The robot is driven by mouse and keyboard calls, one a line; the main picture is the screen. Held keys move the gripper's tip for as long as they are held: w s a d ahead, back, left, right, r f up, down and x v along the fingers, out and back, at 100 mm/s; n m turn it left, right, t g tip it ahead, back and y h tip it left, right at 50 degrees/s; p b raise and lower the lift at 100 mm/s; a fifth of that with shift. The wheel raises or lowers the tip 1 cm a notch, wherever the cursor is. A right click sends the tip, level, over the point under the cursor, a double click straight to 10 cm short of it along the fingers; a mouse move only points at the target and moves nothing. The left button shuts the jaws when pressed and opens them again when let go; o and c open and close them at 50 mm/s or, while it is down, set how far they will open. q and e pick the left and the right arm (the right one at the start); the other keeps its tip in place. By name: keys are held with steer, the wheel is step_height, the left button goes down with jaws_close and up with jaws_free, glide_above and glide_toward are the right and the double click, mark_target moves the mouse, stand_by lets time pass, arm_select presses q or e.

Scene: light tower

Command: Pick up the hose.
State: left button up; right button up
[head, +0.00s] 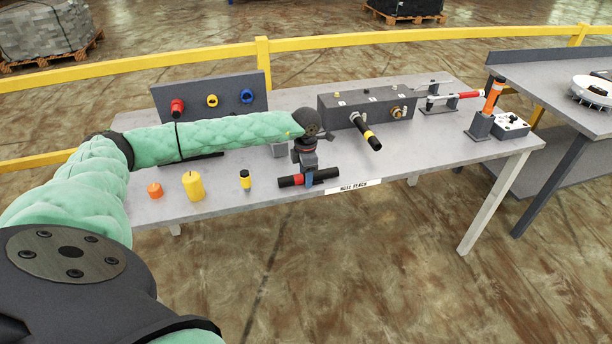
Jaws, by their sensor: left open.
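A short black hose (327,174) with a red band near its left end lies at the front edge of the grey bench, by the "HOSE BENCH" label. My left arm, in a green sleeve, reaches across from the left. My left gripper (308,176) points down over the middle of this hose, with a blue fingertip in front of it. The jaws are open; whether they touch the hose cannot be told. Another black hose (367,134) with a yellow band sticks out from the front of a dark box. My right gripper is not in view.
A dark panel (209,90) with red, yellow and blue ports stands at the back left. Orange and yellow caps (193,186) and a small black-yellow piece (245,180) stand near the front edge. The dark box (366,104) stands behind my gripper. An orange-handled tool (493,96) stands at the right.

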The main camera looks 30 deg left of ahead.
arm_select(q)
steer(key=shift+f, duration=0.25)
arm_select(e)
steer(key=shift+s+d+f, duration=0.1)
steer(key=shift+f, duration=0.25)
arm_select(q)
steer(key=c, duration=1)
steer(key=shift+c, duration=0.3)
steer(key=shift+r, duration=0.1)
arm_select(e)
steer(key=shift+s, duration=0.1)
